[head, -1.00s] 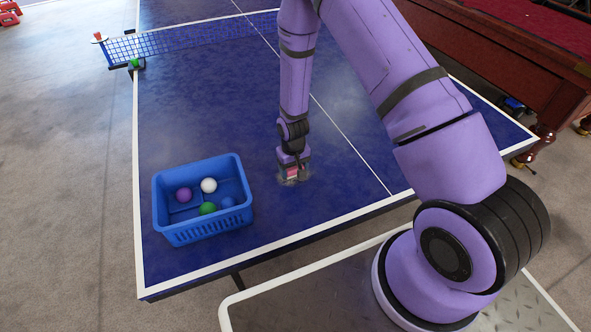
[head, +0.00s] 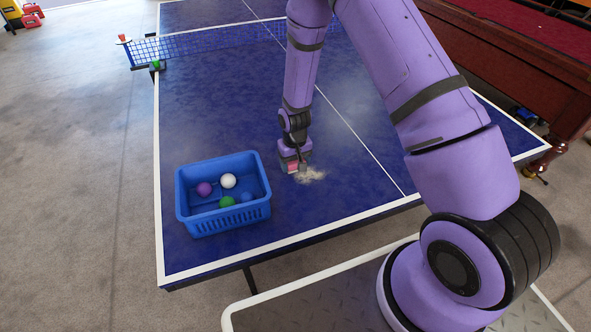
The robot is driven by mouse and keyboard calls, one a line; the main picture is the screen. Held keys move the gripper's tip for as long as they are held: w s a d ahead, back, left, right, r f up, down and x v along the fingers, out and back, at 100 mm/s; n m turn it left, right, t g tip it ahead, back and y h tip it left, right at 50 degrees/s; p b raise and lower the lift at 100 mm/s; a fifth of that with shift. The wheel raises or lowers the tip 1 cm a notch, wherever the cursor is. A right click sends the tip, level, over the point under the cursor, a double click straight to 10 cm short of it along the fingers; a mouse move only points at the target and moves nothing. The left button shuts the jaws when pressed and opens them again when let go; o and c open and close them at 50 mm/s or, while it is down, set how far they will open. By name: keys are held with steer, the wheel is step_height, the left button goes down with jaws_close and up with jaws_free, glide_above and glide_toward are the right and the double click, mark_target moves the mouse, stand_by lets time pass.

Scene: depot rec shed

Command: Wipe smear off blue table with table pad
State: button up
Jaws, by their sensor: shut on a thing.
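The blue table (head: 215,115) is a ping-pong table with white lines. A pale, beige smear (head: 311,175) lies on its near half, right of the basket. My gripper (head: 293,168) points down at the smear's left edge. It is shut on the table pad (head: 292,167), of which a small pink-red part shows between the jaws. The pad is low, at or just above the tabletop; I cannot tell whether it touches. Part of the smear may be hidden behind the gripper.
A blue basket (head: 222,220) with several coloured balls stands left of my gripper near the table's front left corner. The net (head: 200,43) crosses the table farther back. A wooden pool table (head: 510,80) stands at the right. The tabletop between basket and net is clear.

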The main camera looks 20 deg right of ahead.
steer(key=shift+r, duration=1.85)
